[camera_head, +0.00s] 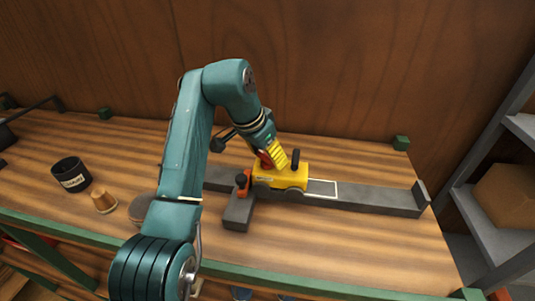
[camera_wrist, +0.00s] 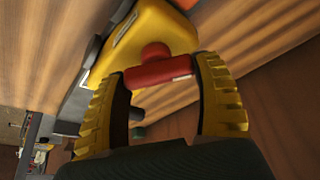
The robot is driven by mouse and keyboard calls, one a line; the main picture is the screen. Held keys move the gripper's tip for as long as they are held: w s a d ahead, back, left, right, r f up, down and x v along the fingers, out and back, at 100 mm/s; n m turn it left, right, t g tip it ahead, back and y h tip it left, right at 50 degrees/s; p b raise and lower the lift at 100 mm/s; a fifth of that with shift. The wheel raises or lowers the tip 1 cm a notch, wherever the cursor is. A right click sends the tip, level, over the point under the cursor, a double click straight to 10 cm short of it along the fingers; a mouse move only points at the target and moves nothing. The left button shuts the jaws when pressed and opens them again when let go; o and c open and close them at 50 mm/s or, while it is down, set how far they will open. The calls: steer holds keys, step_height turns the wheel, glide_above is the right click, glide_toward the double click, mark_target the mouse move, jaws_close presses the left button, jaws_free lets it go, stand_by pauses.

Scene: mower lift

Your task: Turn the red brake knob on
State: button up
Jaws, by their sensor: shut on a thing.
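The red brake knob (camera_wrist: 158,72) is a red bar on a short round stem, standing on the yellow mower body (camera_wrist: 150,32). My gripper (camera_wrist: 163,70) has its two yellow ribbed fingers around the knob, one at each end of the bar, and is shut on it. In the head view the yellow mower (camera_head: 290,177) sits on a long grey rail, and my gripper (camera_head: 270,162) reaches down to its left end. Only a little red of the knob shows there, mostly hidden by the fingers.
The grey rail (camera_head: 375,200) ends in an upright stop at the right. An orange-red knob (camera_head: 242,181) stands by a grey block (camera_head: 238,212) in front of the mower. A black cup (camera_head: 71,175) and a small tan cup (camera_head: 104,201) stand at left. The bench's right front is clear.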

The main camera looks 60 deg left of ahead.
steer(key=shift+r+m+h, duration=0.2)
steer(key=shift+m+h, duration=0.2)
steer(key=shift+m, duration=0.6)
steer(key=o, duration=1.2)
steer(key=shift+f, duration=0.1)
steer(key=v, duration=1.2)
